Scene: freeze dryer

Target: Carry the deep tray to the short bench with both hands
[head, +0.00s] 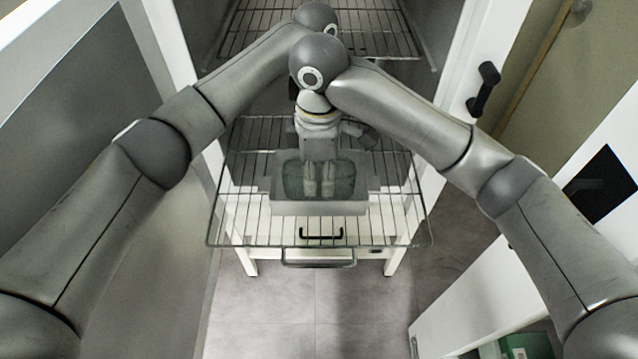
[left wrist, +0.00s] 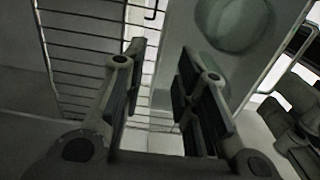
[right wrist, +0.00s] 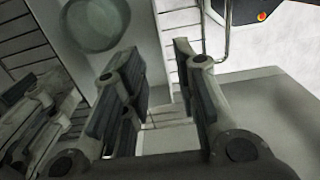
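The deep tray (head: 320,208) is a grey box with a darker greenish inside, resting on a wire rack in the head view. My right gripper (head: 319,184) points down over it, with its fingers in front of the tray's inside. The left gripper is hidden behind the arms in the head view. In the left wrist view, the left gripper (left wrist: 160,82) is open beside the tray (left wrist: 180,32). In the right wrist view, the right gripper (right wrist: 157,82) is open by the tray's edge (right wrist: 138,42). Contact with the walls cannot be told.
The wire rack (head: 232,215) spreads around the tray, with another rack (head: 385,30) farther back. A white bench-like piece with a black handle (head: 320,234) shows below. An open door with a black handle (head: 484,90) stands to the right. The floor (head: 310,310) in front is clear.

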